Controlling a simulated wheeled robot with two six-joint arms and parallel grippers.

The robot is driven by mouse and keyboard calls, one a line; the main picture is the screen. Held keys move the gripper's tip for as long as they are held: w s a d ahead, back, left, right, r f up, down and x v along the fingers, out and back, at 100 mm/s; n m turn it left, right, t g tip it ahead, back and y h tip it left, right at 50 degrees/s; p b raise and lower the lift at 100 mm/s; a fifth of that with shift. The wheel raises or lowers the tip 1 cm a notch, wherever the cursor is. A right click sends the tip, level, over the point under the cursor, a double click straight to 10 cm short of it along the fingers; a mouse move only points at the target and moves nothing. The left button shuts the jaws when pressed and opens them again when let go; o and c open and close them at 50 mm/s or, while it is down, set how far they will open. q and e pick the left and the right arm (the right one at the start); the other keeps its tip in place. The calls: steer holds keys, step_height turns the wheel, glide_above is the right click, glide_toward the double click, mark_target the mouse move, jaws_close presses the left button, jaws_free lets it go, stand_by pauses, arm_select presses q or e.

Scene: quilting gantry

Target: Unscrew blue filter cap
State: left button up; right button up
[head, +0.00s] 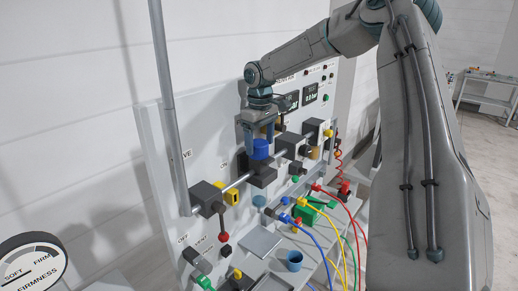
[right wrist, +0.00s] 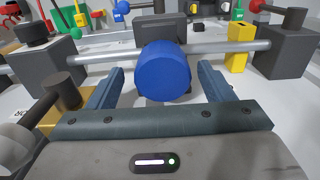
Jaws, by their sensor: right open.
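The blue filter cap (head: 260,149) is a short blue cylinder on a dark block on the pipe of the upright panel. In the right wrist view the cap (right wrist: 163,72) shows large, with its round end towards the camera. My right gripper (head: 260,138) comes down over the cap from above. In the right wrist view my right gripper (right wrist: 161,74) is open, with one finger on each side of the cap. A gap shows between each finger and the cap in that view. My left gripper is not in view.
Along the pipe stand dark blocks (head: 207,198), a yellow tag (head: 232,196) and a red-knobbed lever (head: 223,237). Below, a shelf holds a blue cup (head: 294,261), a grey tray (head: 260,242) and a green block (head: 306,216). Coloured hoses hang at the right.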

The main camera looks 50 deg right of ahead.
steer(key=shift+a, duration=0.15)
steer(key=c, duration=1.1)
steer(key=shift+o, duration=0.2)
steer(key=shift+r+n+p, duration=0.2)
steer(key=shift+n+p, duration=0.2)
steer(key=shift+w+f+n, duration=0.1)
steer(key=shift+f+n, duration=0.05)
steer(key=shift+n, duration=1.35)
steer(key=n, duration=0.3)
steer(key=shift+n, duration=0.4)
